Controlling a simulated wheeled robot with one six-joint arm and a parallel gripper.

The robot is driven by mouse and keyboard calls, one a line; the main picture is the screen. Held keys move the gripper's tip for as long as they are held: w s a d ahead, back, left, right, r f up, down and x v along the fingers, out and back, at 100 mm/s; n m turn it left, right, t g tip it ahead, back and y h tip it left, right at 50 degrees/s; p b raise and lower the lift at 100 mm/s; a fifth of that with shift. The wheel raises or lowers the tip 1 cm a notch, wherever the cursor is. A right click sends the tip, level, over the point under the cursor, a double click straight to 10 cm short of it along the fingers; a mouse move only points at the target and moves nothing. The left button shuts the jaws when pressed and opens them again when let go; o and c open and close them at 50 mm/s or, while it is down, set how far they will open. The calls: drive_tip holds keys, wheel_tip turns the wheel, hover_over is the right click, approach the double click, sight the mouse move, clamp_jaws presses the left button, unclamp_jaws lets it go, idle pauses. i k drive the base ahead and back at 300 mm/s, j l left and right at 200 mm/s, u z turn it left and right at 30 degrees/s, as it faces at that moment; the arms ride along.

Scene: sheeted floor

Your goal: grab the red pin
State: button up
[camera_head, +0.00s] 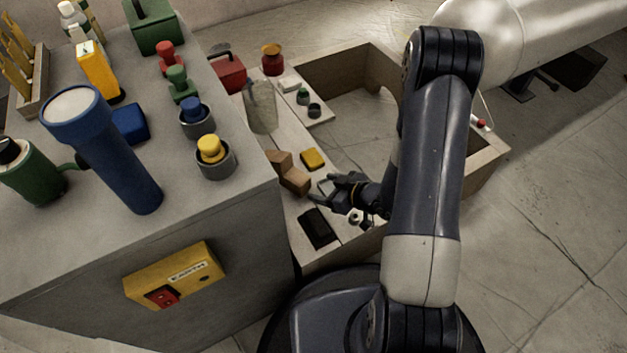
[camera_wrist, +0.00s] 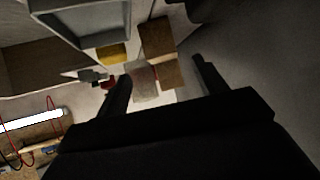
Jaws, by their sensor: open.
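The red pin (camera_head: 168,57) stands upright on the grey cabinet top, near its back right edge, behind a green pin (camera_head: 180,83). It looks like a knobbed peg with a wider base. My gripper (camera_head: 328,190) is far from it, to the right of the cabinet and low over the wooden tray's front part. I cannot make out the red pin in the wrist view.
A blue pin (camera_head: 195,115) and a yellow pin (camera_head: 210,148) sit in grey cups on the cabinet. A blue flashlight (camera_head: 105,150) and green box (camera_head: 152,27) stand nearby. The wooden tray (camera_head: 480,165) holds a brown block (camera_head: 288,172) and yellow block (camera_head: 312,158).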

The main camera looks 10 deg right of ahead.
sight(481, 123)
drive_tip(key=z, duration=1.3)
